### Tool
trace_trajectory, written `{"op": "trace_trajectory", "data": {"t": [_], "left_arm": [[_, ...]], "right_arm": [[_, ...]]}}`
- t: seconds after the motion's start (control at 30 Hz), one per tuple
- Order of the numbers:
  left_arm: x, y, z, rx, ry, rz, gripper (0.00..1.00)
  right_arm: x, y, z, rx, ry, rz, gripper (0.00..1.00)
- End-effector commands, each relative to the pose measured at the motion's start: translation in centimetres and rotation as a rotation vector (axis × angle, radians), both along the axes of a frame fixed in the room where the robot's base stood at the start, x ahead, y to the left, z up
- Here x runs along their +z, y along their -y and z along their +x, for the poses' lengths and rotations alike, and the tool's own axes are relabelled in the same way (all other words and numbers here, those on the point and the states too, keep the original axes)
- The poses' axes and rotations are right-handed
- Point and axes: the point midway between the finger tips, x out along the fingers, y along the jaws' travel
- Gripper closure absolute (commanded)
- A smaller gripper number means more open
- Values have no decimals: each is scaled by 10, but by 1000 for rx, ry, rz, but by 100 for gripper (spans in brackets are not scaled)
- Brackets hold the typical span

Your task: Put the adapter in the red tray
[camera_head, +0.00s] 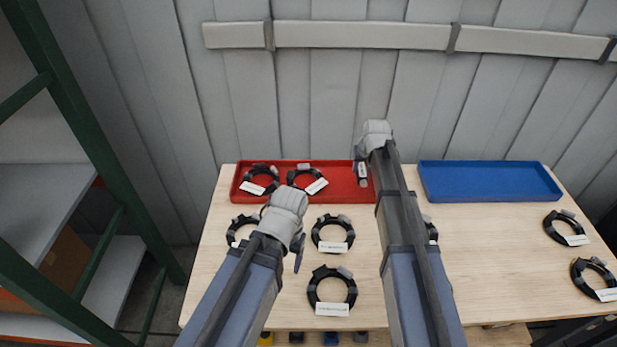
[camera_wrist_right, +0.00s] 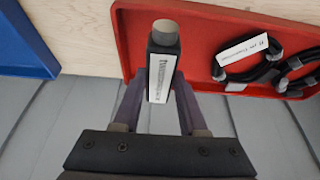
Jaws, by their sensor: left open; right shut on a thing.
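The red tray (camera_head: 335,188) lies at the back of the table, left of centre. My right gripper (camera_head: 363,172) is shut on a small dark adapter and holds it over the right part of the red tray. In the right wrist view the adapter (camera_wrist_right: 163,48) has a grey end and a white label, upright between the fingers (camera_wrist_right: 160,100). The red tray also shows below it there (camera_wrist_right: 205,40). Whether the adapter touches the tray is hard to tell. My left gripper (camera_head: 297,250) is open and empty above the left part of the table.
Two labelled black coils (camera_head: 259,180) (camera_head: 307,180) lie in the red tray's left part. Several similar coils (camera_head: 332,233) lie on the table (camera_head: 490,270). An empty blue tray (camera_head: 490,182) is at the back right. A green-framed shelf (camera_head: 110,180) stands left.

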Motion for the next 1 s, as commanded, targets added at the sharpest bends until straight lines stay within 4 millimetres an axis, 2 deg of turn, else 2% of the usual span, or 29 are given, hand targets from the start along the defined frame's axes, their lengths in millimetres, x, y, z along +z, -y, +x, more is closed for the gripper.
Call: {"op": "trace_trajectory", "data": {"t": [0.03, 0.1, 0.2, 0.47, 0.8, 0.9, 1.0], "left_arm": [[13, 0, 0, 0, 0, 0, 28], [18, 0, 0, 0, 0, 0, 28], [21, 0, 0, 0, 0, 0, 28], [13, 0, 0, 0, 0, 0, 28], [-35, 0, 0, 0, 0, 0, 28], [-44, 0, 0, 0, 0, 0, 28], [-44, 0, 0, 0, 0, 0, 28]], "right_arm": [[13, -4, 23, -2, 0, -1, 100], [18, -8, 36, -7, 0, -1, 100], [21, -12, 46, -11, 0, -1, 100], [13, -12, 46, -13, 1, -1, 100], [-35, -12, 46, -13, 1, -1, 100], [-44, -12, 46, -13, 1, -1, 100], [-44, -12, 46, -13, 1, -1, 100]]}}
